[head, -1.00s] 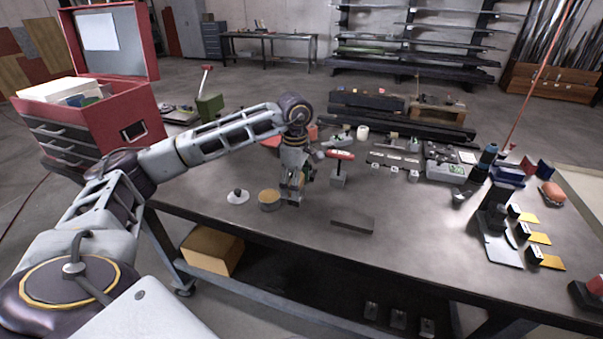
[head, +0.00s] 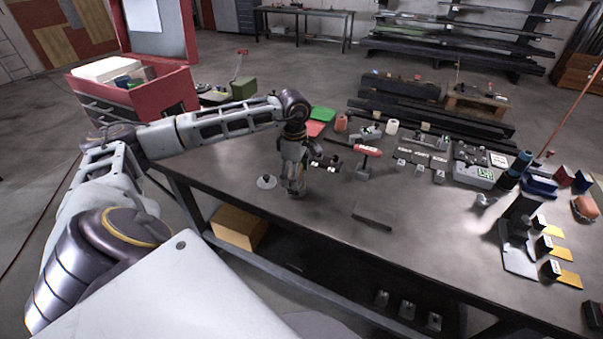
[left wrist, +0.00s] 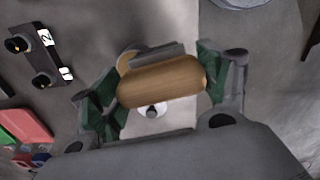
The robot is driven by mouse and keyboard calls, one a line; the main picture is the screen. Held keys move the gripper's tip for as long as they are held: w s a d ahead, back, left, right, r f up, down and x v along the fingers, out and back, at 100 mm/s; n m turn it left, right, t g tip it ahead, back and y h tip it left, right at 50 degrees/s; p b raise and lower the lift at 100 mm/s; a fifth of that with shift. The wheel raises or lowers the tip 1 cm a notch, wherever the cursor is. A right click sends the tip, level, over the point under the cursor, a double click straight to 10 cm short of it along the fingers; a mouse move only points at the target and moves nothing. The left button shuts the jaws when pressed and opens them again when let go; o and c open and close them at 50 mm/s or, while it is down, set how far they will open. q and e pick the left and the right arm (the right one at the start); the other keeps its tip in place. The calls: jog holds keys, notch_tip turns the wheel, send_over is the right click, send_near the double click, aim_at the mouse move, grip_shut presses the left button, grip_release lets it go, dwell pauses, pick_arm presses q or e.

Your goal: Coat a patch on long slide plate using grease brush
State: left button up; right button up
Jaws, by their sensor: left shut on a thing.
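My left gripper (head: 296,191) points down over the near left part of the table. In the left wrist view its green-padded fingers (left wrist: 158,88) are shut on a tan wooden handle (left wrist: 162,82), probably the grease brush's. A grey part (left wrist: 155,54) shows behind the handle; the brush tip cannot be made out. A tan round edge (left wrist: 124,60), possibly a grease tin, is partly hidden behind it. A white lid with a dark knob (head: 266,181) lies left of the gripper. A flat dark grey bar (head: 374,215), perhaps the slide plate, lies to the right. My right gripper is not in view.
A labelled black piece (head: 325,163) is close right of the gripper, with a red-topped stand (head: 367,152) beyond. Grey devices (head: 475,172) and black rails (head: 430,122) fill the back. Table around the grey bar is clear.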

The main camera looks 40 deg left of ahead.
pick_arm(q)
jog(key=shift+a+r, duration=0.4)
jog(key=shift+a, duration=0.15)
jog(key=shift+w+a+r+p, duration=0.25)
jog(key=shift+a+r+p, duration=0.25)
jog(key=shift+a, duration=0.1)
jog(key=shift+m, duration=0.9)
jog(key=w+r, duration=0.1)
jog(key=w+a+r, duration=0.1)
jog(key=w, duration=0.1)
jog(key=shift+w+r, duration=0.1)
jog(key=shift+w, duration=0.1)
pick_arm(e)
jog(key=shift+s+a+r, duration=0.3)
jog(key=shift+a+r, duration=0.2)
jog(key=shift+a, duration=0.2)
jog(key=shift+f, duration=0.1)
